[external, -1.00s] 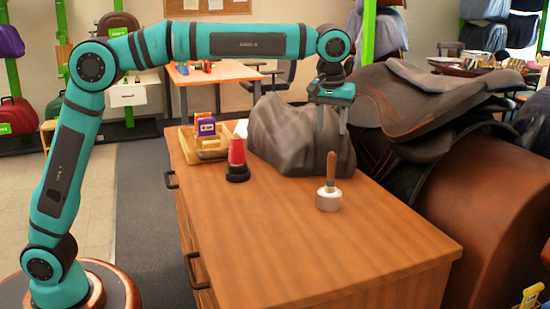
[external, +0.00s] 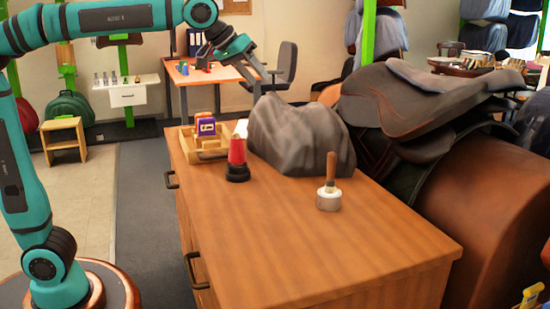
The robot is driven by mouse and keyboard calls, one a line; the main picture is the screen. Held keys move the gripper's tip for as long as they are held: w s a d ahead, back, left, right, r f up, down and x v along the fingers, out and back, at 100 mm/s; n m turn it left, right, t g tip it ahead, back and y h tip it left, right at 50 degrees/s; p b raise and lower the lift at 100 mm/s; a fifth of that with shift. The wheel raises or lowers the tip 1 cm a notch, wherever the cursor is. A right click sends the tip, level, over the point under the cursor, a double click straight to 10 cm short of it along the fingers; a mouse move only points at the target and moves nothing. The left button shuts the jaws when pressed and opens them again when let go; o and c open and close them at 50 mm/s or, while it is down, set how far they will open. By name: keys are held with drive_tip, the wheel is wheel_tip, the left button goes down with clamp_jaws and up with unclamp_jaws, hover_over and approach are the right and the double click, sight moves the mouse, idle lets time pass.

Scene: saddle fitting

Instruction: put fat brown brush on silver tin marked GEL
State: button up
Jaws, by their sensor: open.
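A brush with a thick brown handle (external: 331,168) stands upright, handle up, on a small silver-grey tin (external: 328,203) near the middle of the wooden cabinet top. A pale band shows where the two meet. No GEL lettering can be read on the tin at this size. My gripper (external: 262,74) is raised above the far left end of the cabinet, well away from the brush and tin. It is open, with nothing seen in it, and its fingers are small in the view.
A grey draped lump (external: 300,135) sits behind the tin. A red cone-like item on a black base (external: 237,158) and a wooden caddy (external: 211,149) with a purple box stand to the left. A saddle (external: 420,105) is at right. The cabinet's front top (external: 310,250) is clear.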

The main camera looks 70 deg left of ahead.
drive_tip(key=s+a+m+t, duration=0.1)
drive_tip(key=s+a+t, duration=0.1)
drive_tip(key=s, duration=0.8)
drive_tip(key=s+a+m+t, duration=0.2)
drive_tip(key=s+a+t, duration=0.1)
drive_tip(key=s, duration=0.7)
drive_tip(key=s+a+m+t, duration=0.2)
drive_tip(key=s+a+t, duration=0.1)
drive_tip(key=s, duration=0.8)
drive_tip(key=shift+f+t, duration=0.35)
drive_tip(key=shift+t, duration=0.45)
